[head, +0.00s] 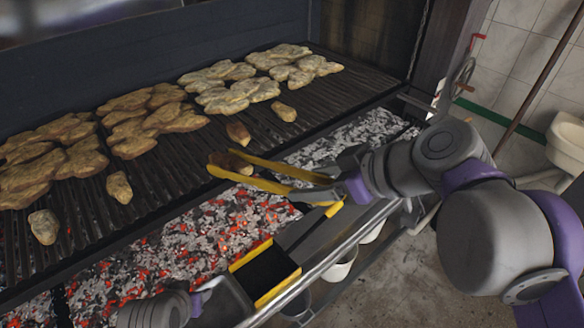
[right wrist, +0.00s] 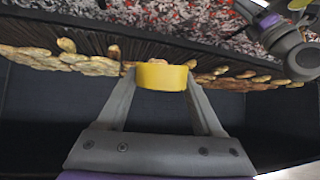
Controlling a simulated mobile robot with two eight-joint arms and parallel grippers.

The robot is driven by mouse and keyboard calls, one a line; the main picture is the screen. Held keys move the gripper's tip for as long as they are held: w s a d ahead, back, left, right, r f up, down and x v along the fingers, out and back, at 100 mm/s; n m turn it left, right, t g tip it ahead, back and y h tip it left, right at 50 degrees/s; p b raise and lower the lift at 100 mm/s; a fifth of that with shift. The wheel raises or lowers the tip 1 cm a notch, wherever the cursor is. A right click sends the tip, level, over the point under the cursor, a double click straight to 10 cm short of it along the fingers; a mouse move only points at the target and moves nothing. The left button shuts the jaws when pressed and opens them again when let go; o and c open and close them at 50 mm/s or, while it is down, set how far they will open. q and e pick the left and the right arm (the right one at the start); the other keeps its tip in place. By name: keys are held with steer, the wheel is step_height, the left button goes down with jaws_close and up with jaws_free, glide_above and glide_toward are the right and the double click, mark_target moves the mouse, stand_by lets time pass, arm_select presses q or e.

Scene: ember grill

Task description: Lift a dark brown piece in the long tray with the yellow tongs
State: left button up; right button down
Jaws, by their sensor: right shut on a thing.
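My right gripper (head: 345,187) is shut on the yellow tongs (head: 265,184); the tongs also show between its fingers in the right wrist view (right wrist: 162,76). The two tong arms reach left over the front of the grill grate. A dark brown piece (head: 236,164) shows between their tips; I cannot tell whether they touch it or whether it is off the grate. Another dark brown piece (head: 238,133) lies just behind, apart from the tongs. My left arm is at the bottom edge; its gripper's jaws are not clear. No separate long tray is clear.
Several pale flat pieces (head: 150,118) cover the back of the ridged grate (head: 200,165). Glowing coals (head: 215,235) lie in front of and below it. A black, yellow-edged pan (head: 265,273) is near the metal front rail (head: 335,255). A white basin (head: 567,138) is at right.

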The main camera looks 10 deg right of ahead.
steer(key=s+d, duration=0.3)
steer(key=shift+d+t+y, duration=0.15)
steer(key=shift+t+y, duration=0.85)
steer(key=shift+y, duration=0.1)
steer(key=t+y, duration=0.2)
steer(key=y, duration=0.1)
steer(key=shift+t, duration=0.4)
steer(key=shift+r, duration=0.1)
